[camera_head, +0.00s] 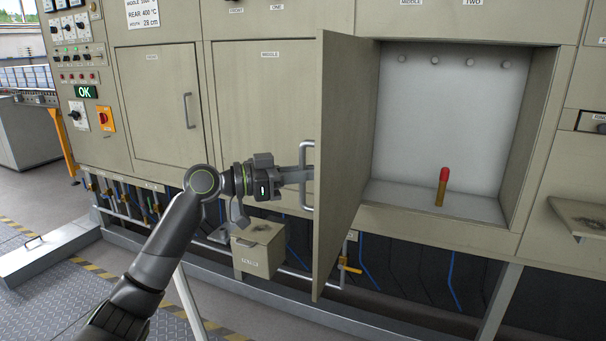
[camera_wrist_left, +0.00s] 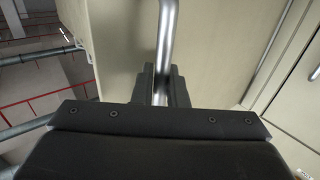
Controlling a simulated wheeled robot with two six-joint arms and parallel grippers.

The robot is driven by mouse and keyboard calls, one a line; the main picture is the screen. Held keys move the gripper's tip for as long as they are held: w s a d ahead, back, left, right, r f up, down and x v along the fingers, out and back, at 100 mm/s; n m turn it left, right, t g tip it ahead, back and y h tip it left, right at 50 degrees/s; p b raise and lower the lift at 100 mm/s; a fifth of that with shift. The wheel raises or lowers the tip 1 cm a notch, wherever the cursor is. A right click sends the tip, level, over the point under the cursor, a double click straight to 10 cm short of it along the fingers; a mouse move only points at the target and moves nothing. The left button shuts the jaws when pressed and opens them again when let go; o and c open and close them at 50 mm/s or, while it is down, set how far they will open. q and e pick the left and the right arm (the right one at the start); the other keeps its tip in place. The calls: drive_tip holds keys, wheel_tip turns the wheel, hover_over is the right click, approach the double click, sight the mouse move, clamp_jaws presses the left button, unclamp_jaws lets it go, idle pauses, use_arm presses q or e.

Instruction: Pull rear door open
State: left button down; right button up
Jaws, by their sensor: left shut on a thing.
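The rear door (camera_head: 340,150) is a beige panel that stands swung out from the furnace front, seen nearly edge-on. Its compartment (camera_head: 455,110) is open to the right of it. The door's metal handle (camera_head: 306,147) is on the side facing left. My left gripper (camera_head: 303,174) comes from the left and is shut on this handle. In the left wrist view the silver handle bar (camera_wrist_left: 167,45) runs down between the fingers (camera_wrist_left: 160,85). The fingertips are partly hidden in the head view. My right gripper is not in view.
A red-topped brass cylinder (camera_head: 443,188) stands on the compartment floor. The middle door (camera_head: 260,100) and another door with a handle (camera_head: 160,100) are closed. A small box (camera_head: 258,250), yellow-handled valve (camera_head: 348,266) and pipes sit low. Open floor lies at the lower left.

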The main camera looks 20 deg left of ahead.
use_arm(q)
drive_tip(key=c, duration=1.6)
unclamp_jaws()
drive_tip(key=shift+o, duration=0.2)
drive_tip(key=shift+s+a, duration=0.1)
